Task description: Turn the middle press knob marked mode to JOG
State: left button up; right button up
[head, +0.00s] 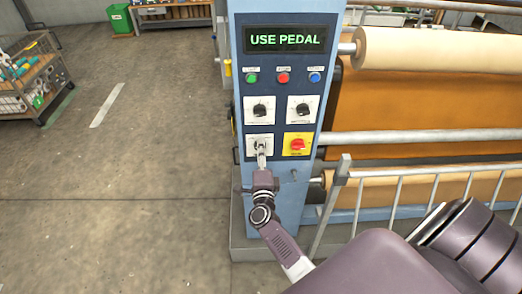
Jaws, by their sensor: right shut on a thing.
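The blue press panel (239,75) stands upright in the middle of the head view. It has a black upper-left knob (260,110), a black upper-right knob (302,109) and a lower-left knob (258,145), each on a white plate. Their labels are too small to read. My right gripper (261,150) reaches up from below and is shut on the lower-left knob, hiding most of it. The knob's pointer setting cannot be read. My left gripper is not in view.
A display (285,39) reads "USE PEDAL". Below it are green, red and blue buttons. A red switch (298,144) on a yellow plate sits just right of my gripper. A metal railing (397,190) and rollers (440,48) are at right. The floor at left is clear up to a cart (35,72).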

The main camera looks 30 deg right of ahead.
jog(key=shift+a+f, duration=0.1)
dwell(0.3)
jog(key=o, duration=1.2)
jog(key=shift+c, duration=0.2)
jog(key=v, duration=1.2)
jog(key=s+a+f+n+g+y+b, duration=0.1)
jog(key=s+a+f+n+y, duration=0.3)
jog(key=f, duration=0.6)
jog(key=s+a+f+n+g+y+b, duration=0.2)
jog(key=a+f+n, duration=0.35)
jog(key=f, duration=0.55)
jog(key=s+a+f+n+g+y+b, duration=0.1)
jog(key=s+a+f+n+y, duration=0.25)
jog(key=f+n, duration=0.45)
jog(key=s+f+n+g+y+b, duration=0.15)
jog(key=s+f+n+g, duration=0.3)
jog(key=s+f, duration=1)
jog(key=s+d+f+n+g+b, duration=0.1)
jog(key=s+f, duration=0.3)
jog(key=s, duration=0.5)
jog(key=s+d+f+n+g+h+b, duration=0.1)
jog(key=s+d+f+n+g, duration=0.2)
jog(key=s, duration=0.6)
notch_tip(320, 180, down, 3)
jog(key=shift+d+r+n+g, duration=0.2)
jog(key=shift+d+n+g, duration=0.2)
jog(key=shift+d+g, duration=0.4)
